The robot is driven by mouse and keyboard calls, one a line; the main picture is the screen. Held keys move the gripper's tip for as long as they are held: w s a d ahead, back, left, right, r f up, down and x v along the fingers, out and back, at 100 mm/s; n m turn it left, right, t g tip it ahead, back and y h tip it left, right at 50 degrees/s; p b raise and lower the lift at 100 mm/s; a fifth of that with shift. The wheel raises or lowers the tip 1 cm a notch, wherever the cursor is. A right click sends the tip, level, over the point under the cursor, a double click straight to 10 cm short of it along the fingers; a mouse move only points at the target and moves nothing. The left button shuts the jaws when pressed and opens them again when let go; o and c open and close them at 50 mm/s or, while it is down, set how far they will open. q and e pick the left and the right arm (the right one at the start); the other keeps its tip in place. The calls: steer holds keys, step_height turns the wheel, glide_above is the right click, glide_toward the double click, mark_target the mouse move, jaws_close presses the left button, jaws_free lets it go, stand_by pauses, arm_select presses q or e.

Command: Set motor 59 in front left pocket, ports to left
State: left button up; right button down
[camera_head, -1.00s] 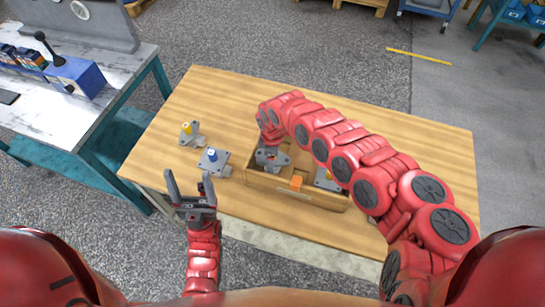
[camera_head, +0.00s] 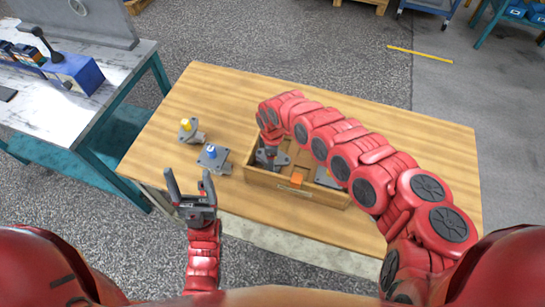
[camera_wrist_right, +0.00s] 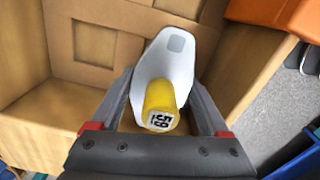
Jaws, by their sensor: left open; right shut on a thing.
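Motor 59 (camera_wrist_right: 161,80) has a pale grey body and a yellow cap numbered 59, seen in the right wrist view. My right gripper (camera_wrist_right: 160,125) is shut on it, one finger on each side. In the head view my right gripper (camera_head: 269,154) is at the left part of the wooden box (camera_head: 268,184), with a grey part of the motor (camera_head: 281,159) showing beside it. The right arm hides much of the box. Whether the motor touches the floor and where its ports point I cannot tell. My left gripper (camera_head: 190,185) is open and empty, before the table's front left.
A yellow-capped motor (camera_head: 187,130) and a blue-capped motor (camera_head: 212,157) stand on the table left of the box. Another grey part (camera_head: 324,178) sits in the box's right side. An orange block (camera_head: 297,179) is at the box's front wall. The table's back (camera_head: 250,85) is clear.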

steer(key=shift+f+b, duration=0.3)
steer(key=shift+f, duration=0.05)
jaws_free()
